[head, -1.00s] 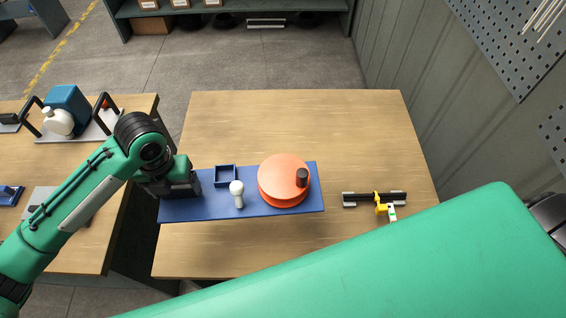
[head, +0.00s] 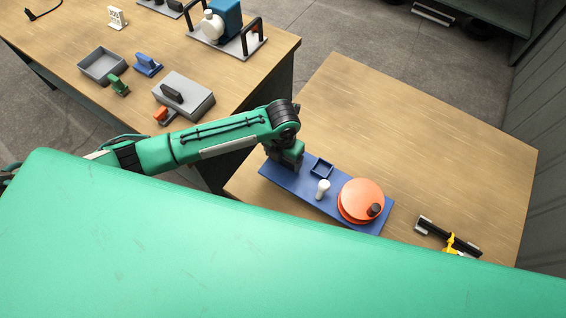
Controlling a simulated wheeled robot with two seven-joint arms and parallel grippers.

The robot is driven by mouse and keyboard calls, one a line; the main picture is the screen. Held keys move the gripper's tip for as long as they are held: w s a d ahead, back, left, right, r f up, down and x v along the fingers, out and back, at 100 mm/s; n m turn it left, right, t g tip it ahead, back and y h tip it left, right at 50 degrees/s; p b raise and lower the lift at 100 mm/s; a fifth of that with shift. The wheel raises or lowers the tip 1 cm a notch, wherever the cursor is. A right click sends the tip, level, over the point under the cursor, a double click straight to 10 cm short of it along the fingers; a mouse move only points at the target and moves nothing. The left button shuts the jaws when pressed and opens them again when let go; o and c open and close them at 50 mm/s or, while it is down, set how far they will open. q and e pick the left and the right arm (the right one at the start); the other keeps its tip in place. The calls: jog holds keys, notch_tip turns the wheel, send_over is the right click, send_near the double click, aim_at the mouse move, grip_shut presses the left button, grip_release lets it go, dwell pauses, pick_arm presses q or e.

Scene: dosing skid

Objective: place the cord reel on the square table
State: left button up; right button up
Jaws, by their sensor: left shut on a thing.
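The cord reel is an orange drum (head: 360,199) with a black knob, at the right end of a blue board (head: 296,184). A white knob and a small blue open box are also on the board. The board is over the near part of the square table (head: 420,125); I cannot tell whether it rests on it. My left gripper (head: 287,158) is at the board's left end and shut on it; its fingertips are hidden. My right gripper is not in view.
A black bar tool with yellow parts (head: 447,236) lies right of the reel. The table's far part is bare. Another wooden table (head: 85,30) at left, across a gap, holds a grey tray (head: 101,65), a grey box (head: 190,97) and a handled carrier. My green arm link hides the foreground.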

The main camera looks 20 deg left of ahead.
aim_at(283, 166)
pick_arm(q)
notch_tip(283, 166, down, 5)
jog(key=shift+r+p, duration=0.2)
jog(key=shift+p, duration=0.15)
jog(key=shift+f, duration=0.55)
jog(key=o, duration=1)
jog(key=shift+r, duration=0.2)
notch_tip(283, 166, up, 11)
jog(key=shift+b, duration=0.95)
jog(key=shift+r, duration=0.4)
